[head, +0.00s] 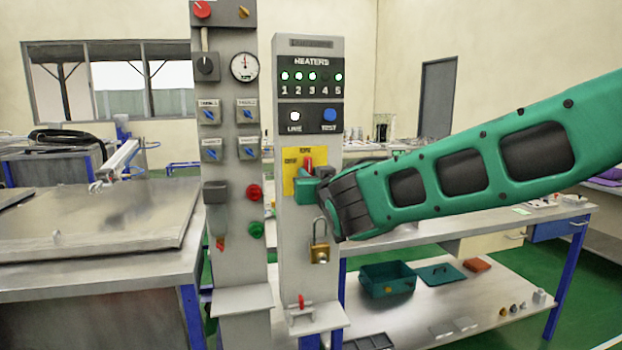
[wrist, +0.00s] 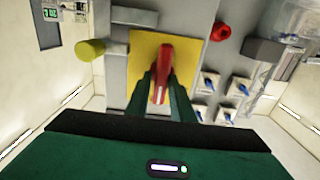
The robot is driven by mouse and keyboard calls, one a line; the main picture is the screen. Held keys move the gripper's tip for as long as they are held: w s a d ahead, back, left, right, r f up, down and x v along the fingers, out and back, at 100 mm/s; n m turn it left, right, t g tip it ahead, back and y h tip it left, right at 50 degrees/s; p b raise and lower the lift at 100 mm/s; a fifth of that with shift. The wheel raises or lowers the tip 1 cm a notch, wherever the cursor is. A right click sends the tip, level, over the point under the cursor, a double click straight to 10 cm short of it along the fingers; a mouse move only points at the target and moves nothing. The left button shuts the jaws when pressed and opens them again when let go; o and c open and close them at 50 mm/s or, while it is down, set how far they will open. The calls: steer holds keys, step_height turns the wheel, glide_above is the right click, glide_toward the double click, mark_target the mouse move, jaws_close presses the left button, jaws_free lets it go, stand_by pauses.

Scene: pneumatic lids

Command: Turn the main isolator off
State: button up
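The main isolator has a red handle (wrist: 164,58) on a yellow plate (head: 291,184), on the front of the right grey post. In the wrist view the handle stands upright in the picture against the yellow plate (wrist: 140,52). My gripper (head: 309,188) reaches in from the right. In the wrist view its two green fingers (wrist: 162,82) lie close along both sides of the handle, with little gap visible, and appear shut on it. In the head view the handle's upper part (head: 308,162) shows above the fingers. Its lower part is hidden.
A brass padlock (head: 319,254) hangs just below my gripper. The heaters panel (head: 311,80) with lit green lamps is above. The left post carries a red knob (head: 254,192), a green knob (head: 256,229) and several blue switches. A metal bench (head: 110,228) stands at left.

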jaws_close()
steer(key=shift+n, duration=0.3)
steer(key=shift+s+a+f+n, duration=0.1)
steer(key=shift+f+n, duration=0.1)
steer(key=shift+n, duration=2.65)
steer(key=shift+w+a+f+n, duration=0.15)
steer(key=shift+f+n, duration=0.1)
steer(key=shift+n, duration=2.65)
steer(key=shift+s+a+f+n, duration=0.1)
steer(key=shift+s+f+n, duration=0.1)
steer(key=shift+n, duration=2.65)
steer(key=o, duration=0.5)
jaws_free()
steer(key=shift+a, duration=0.1)
